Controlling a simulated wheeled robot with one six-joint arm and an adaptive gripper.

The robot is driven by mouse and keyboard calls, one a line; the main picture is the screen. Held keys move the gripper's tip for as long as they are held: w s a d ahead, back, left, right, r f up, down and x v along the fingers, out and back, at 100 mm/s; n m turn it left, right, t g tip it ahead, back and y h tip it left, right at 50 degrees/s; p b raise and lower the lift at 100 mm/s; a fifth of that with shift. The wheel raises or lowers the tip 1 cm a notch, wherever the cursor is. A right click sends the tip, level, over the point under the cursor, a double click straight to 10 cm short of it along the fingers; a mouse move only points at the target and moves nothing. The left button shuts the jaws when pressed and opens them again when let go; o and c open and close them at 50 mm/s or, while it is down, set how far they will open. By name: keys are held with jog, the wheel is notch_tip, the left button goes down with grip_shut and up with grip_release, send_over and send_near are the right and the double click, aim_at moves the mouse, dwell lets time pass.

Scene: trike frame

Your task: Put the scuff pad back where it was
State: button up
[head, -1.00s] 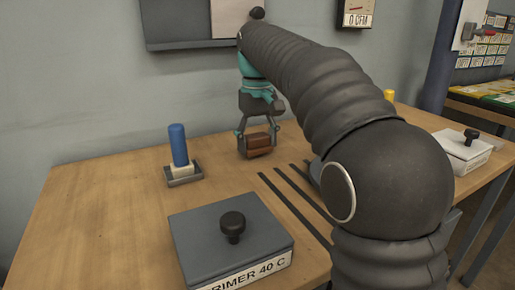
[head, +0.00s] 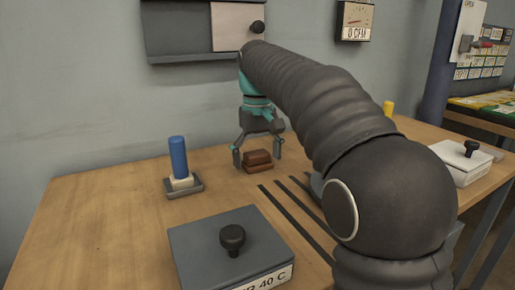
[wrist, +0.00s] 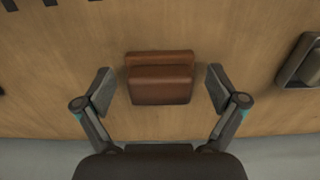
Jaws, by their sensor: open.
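The scuff pad (head: 258,161) is a reddish-brown block with a stepped top, resting on the wooden table near the wall. It also shows in the wrist view (wrist: 160,78), between the two fingers. My gripper (head: 258,160) is open around the pad, with a gap on each side. In the wrist view my gripper (wrist: 160,90) has both fingers apart from the pad.
A blue-handled tool (head: 179,160) stands in a small holder to the left. A grey-lidded primer box (head: 215,262) is in front. Dark stripes (head: 290,213) run across the table. A white box (head: 460,163) with a black knob is at right.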

aim_at(258, 153)
notch_tip(258, 153, up, 10)
jog(key=p, duration=0.3)
jog(key=shift+r, duration=1.05)
